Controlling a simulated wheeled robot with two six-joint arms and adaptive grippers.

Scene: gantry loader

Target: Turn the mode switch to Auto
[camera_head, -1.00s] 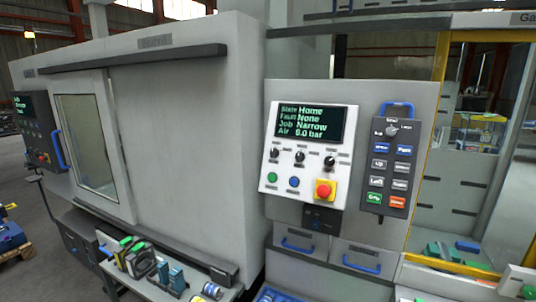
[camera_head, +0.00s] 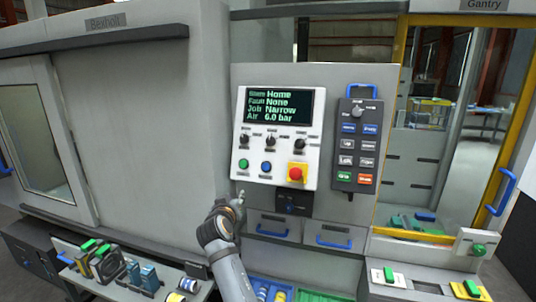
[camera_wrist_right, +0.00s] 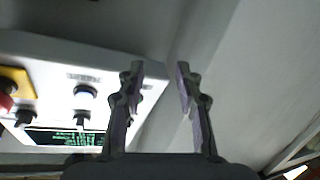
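The white control panel (camera_head: 276,177) carries three black rotary knobs in a row below its screen: a left one (camera_head: 244,139), a middle one (camera_head: 270,140) and a right one (camera_head: 300,144). Their labels are too small to read, so I cannot tell which is the mode switch. My right gripper (camera_head: 240,197) is below the panel's lower left corner, apart from the knobs. In the right wrist view my right gripper (camera_wrist_right: 160,68) is open, with nothing between its fingers. The panel (camera_wrist_right: 100,62) shows upside down there, left of and behind the fingers. My left gripper is not in view.
A red emergency stop (camera_head: 295,174) on a yellow base, a green button (camera_head: 244,163) and a blue button (camera_head: 266,167) sit under the knobs. A dark keypad pendant (camera_head: 356,145) hangs at the right. Drawers with blue handles (camera_head: 333,243) are below.

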